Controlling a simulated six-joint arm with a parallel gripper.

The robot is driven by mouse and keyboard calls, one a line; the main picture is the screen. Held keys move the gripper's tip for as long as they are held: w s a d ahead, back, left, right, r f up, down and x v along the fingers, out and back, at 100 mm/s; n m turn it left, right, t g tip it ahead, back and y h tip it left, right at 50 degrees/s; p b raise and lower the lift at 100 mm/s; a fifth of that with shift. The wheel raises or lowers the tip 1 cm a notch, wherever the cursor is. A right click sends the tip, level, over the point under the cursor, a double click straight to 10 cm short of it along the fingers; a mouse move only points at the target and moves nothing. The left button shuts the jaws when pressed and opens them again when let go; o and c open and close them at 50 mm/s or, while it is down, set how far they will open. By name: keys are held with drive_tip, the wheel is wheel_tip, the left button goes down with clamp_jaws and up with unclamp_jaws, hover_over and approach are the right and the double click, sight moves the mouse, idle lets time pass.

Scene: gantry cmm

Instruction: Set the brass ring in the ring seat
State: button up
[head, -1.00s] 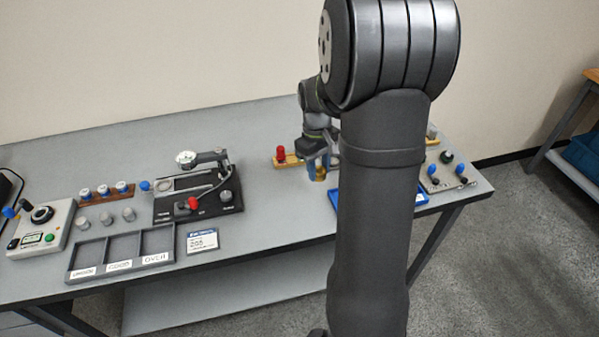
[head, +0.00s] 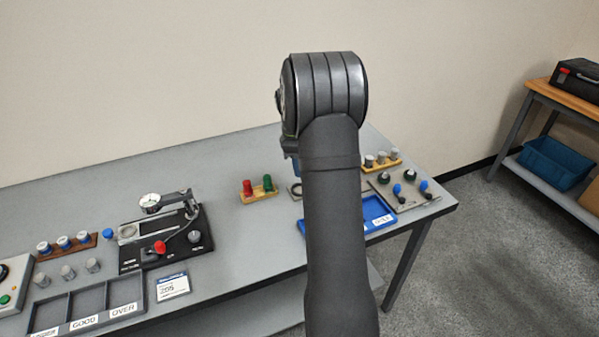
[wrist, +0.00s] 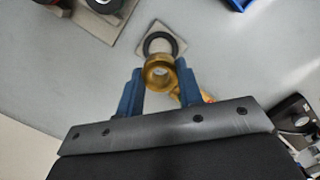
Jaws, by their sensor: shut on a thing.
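The brass ring (wrist: 148,77) is between the blue fingers of my gripper (wrist: 159,76) in the wrist view, and the gripper is shut on it. A square light plate with a dark round ring, which looks like the ring seat (wrist: 149,40), lies just beyond the brass ring in that view. The brass ring appears close to the seat's near edge; the height between them cannot be told. In the head view a part of the seat (head: 295,190) shows beside my arm. My gripper and the brass ring are hidden behind my arm there.
A wooden block with red and green plugs (head: 258,195) stands left of the seat. A blue tray (head: 376,212) and a plate with knobs (head: 411,198) lie to the right. A dial gauge fixture (head: 130,257) and a three-bin tray (head: 90,299) are at left.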

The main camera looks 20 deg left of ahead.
drive_tip(key=shift+w+f, duration=0.1)
drive_tip(key=shift+f, duration=3)
drive_tip(key=shift+f, duration=0.6)
drive_tip(key=o, duration=1.2)
drive_tip(key=shift+c, duration=0.2)
drive_tip(key=shift+o, duration=0.4)
drive_tip(key=o, duration=0.3)
drive_tip(key=shift+r, duration=3.5)
